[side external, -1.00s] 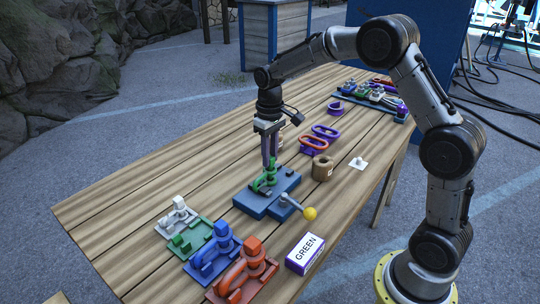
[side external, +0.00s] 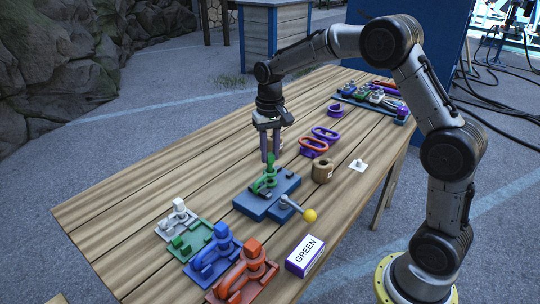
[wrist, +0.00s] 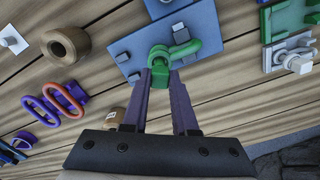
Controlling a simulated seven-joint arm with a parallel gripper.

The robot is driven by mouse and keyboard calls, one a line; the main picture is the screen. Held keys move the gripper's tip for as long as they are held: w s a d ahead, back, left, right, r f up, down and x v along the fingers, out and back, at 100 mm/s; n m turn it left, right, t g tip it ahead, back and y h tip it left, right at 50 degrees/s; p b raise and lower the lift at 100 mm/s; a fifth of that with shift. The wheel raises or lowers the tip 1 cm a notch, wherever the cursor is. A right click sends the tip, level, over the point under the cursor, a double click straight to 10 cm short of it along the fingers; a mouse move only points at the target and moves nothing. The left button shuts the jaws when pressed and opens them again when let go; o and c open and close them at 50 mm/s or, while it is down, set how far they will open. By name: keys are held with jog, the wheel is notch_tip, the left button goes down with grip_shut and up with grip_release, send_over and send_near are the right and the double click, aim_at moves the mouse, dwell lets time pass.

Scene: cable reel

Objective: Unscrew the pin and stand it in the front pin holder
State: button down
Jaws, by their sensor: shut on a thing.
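The green shackle (side external: 262,184) sits on the blue fixture block (side external: 282,185); in the wrist view its curved bow (wrist: 186,49) lies over the block. The green pin (side external: 270,158) stands upright at the shackle, its top between my fingers. My gripper (side external: 269,160) points down and is shut on the pin, which also shows between the fingertips in the wrist view (wrist: 159,78). Whether the thread is still engaged is hidden. I cannot tell which is the front pin holder.
A lever with a yellow ball (side external: 310,215) sticks out at the fixture's right. White, green, blue and orange-red shackle stands (side external: 243,276) line the near end, with a GREEN box (side external: 305,254). Purple and orange rings (side external: 314,146) and a white plate (side external: 358,165) lie beyond.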

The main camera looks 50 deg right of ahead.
jog(key=shift+r, duration=2.25)
jog(key=shift+f+n, duration=0.2)
jog(key=shift+n, duration=0.3)
jog(key=s+d+f+m, duration=0.1)
jog(key=s+d, duration=0.3)
jog(key=d, duration=0.4)
jog(key=s+d+f, duration=0.2)
jog(key=s+d, duration=0.3)
jog(key=d, duration=0.2)
jog(key=shift+w+f, duration=0.15)
jog(key=shift+f, duration=2.05)
jog(key=shift+f, duration=0.7)
